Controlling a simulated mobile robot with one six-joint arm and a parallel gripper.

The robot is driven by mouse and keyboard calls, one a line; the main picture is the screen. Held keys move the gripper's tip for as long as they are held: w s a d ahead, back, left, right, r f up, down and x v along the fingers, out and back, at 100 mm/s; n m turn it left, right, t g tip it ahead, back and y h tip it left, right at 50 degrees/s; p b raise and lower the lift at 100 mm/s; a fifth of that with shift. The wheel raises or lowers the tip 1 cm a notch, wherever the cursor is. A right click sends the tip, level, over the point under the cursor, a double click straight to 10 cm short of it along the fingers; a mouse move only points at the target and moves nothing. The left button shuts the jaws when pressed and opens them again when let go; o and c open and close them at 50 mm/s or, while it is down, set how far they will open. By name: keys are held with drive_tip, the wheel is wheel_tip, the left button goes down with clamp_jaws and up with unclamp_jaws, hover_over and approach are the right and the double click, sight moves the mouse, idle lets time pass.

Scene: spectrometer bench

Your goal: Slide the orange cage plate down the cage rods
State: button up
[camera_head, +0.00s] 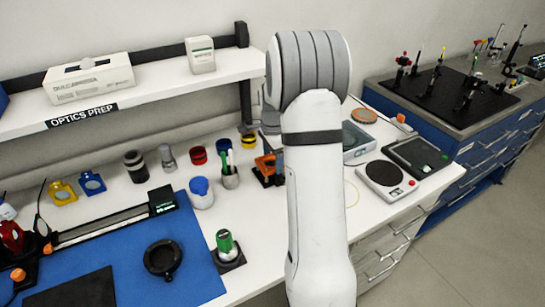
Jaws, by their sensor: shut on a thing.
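My white arm stands across the middle of the head view. My gripper is hidden behind it, so what it holds does not show. An orange and black piece (267,168) shows just left of the arm on the white bench. It is partly covered by the arm, and I cannot tell whether it is the orange cage plate. No cage rods can be made out clearly.
A blue mat (200,262) with a black ring (163,259) lies at front left. A scale (386,179) is on the right.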

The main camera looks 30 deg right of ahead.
drive_tip(key=shift+r, duration=0.1)
drive_tip(key=shift+r+p, duration=1.2)
drive_tip(key=shift+r, duration=0.45)
drive_tip(key=shift+f, duration=0.2)
drive_tip(key=shift+f+b, duration=1.05)
drive_tip(key=shift+f, duration=0.25)
drive_tip(key=shift+f, duration=0.3)
drive_tip(key=shift+r, duration=0.1)
drive_tip(key=shift+r+p, duration=1)
drive_tip(key=shift+r, duration=0.7)
drive_tip(key=shift+f, duration=0.2)
